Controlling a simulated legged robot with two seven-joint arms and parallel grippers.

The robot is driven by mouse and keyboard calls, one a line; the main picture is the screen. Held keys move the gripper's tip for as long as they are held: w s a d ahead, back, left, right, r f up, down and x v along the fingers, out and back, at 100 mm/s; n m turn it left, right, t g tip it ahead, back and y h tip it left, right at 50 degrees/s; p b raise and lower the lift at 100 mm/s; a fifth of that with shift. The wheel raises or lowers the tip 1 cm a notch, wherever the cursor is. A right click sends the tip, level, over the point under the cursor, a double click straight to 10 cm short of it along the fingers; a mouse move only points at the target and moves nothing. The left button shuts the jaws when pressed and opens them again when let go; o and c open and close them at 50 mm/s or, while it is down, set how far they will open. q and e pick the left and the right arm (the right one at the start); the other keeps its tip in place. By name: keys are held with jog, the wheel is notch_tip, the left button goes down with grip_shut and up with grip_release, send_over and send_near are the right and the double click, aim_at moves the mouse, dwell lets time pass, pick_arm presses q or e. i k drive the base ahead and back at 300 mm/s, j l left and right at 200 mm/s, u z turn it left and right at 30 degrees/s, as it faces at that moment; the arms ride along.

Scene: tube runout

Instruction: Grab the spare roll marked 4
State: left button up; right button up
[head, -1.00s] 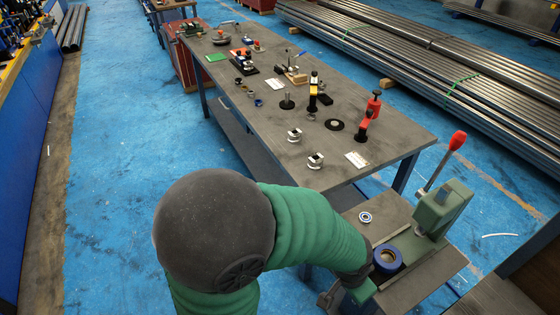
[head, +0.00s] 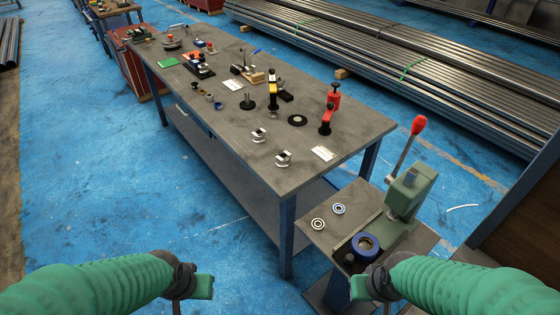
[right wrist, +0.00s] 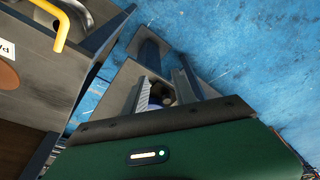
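Two small silver-and-black rolls (head: 258,136) and (head: 283,159) stand near the front of the long grey table (head: 225,160) in the head view. No number is readable on either, so I cannot tell which is marked 4. My left gripper (head: 190,294) is at the bottom edge, left of the small stand, over the floor; its fingers are partly cut off. My right gripper (head: 374,292) is at the front of the small stand, beside a blue ring (head: 366,246). In the right wrist view its two fingers (right wrist: 163,92) are apart, with nothing visibly gripped.
A green press with a red-knobbed lever (head: 408,190) stands on the small stand (head: 345,197), with two bearing-like rings (head: 338,209) beside it. White cards (head: 323,153), a red clamp tool (head: 330,108) and several small parts occupy the table. Long steel tubes (head: 400,60) lie behind.

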aim_at(283, 159)
jog(key=i+j, duration=0.65)
jog(key=i, duration=0.15)
jog(key=i+j, duration=0.65)
jog(key=i, duration=0.15)
jog(key=l+z, duration=0.05)
